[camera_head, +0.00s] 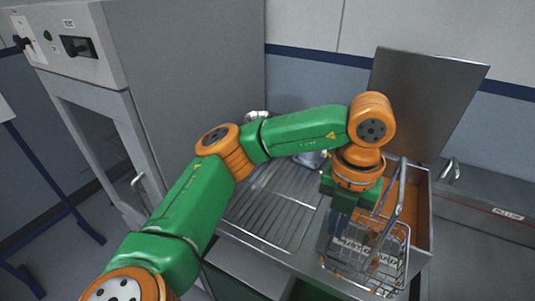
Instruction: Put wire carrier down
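The wire carrier (384,282) is a silver wire basket with a tall handle, at the lower right of the head view. It overlaps the front part of an orange-lined open tank (420,222); I cannot tell whether it rests on anything. Small pale and brownish shapes show through its mesh. My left gripper (350,222) points down at the carrier's back left side, with its dark fingers overlapping the basket and handle. The arm and wires hide the fingertips, so their grip on the carrier is unclear. My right gripper is out of view.
A slatted metal drainboard (270,208) lies left of the tank, mostly bare, with small metal things partly hidden behind my arm. A raised metal lid (425,100) stands behind the tank. A large grey machine (185,80) fills the left. A grey counter (485,235) is at right.

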